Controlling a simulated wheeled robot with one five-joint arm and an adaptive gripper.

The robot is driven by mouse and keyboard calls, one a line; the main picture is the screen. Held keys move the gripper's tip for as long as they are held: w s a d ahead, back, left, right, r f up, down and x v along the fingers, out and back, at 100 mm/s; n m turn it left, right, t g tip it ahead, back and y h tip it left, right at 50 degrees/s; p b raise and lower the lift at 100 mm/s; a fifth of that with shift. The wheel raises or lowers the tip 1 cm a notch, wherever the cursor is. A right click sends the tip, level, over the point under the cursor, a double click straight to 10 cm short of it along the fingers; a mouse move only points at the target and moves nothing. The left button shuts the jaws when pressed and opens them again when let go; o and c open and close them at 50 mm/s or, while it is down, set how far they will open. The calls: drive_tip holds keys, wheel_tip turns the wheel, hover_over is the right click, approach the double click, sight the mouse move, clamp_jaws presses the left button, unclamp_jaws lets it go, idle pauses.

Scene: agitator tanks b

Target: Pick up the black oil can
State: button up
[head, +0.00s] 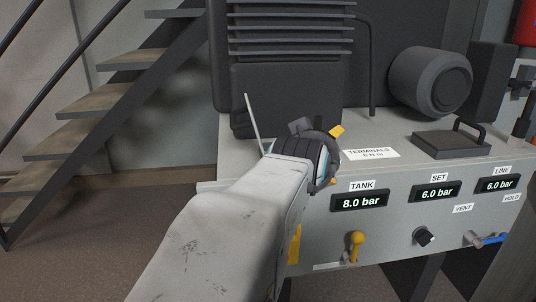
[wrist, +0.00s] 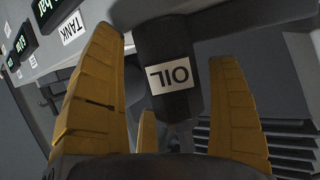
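The black oil can (wrist: 167,45) shows in the wrist view, with a white label reading OIL upside down. My gripper (wrist: 165,60) has its yellow fingers spread, one on each side of the can. Narrow gaps show between the fingers and the can, so it appears not gripped. In the head view my gripper (head: 336,131) is mostly hidden behind my pale arm, over the left part of the grey bench. The can's body is hidden there; a thin pale rod (head: 252,118) rises beside the arm, possibly its spout.
The grey bench (head: 385,175) carries a dark finned unit (head: 290,50), a dark motor (head: 430,80) and a flat block with a handle (head: 450,143). Its front has pressure displays, a yellow valve handle (head: 355,243) and a blue lever (head: 490,239). Stairs (head: 100,105) stand at left.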

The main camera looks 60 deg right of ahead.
drive_tip(key=c, duration=1.1)
drive_tip(key=shift+r, duration=0.1)
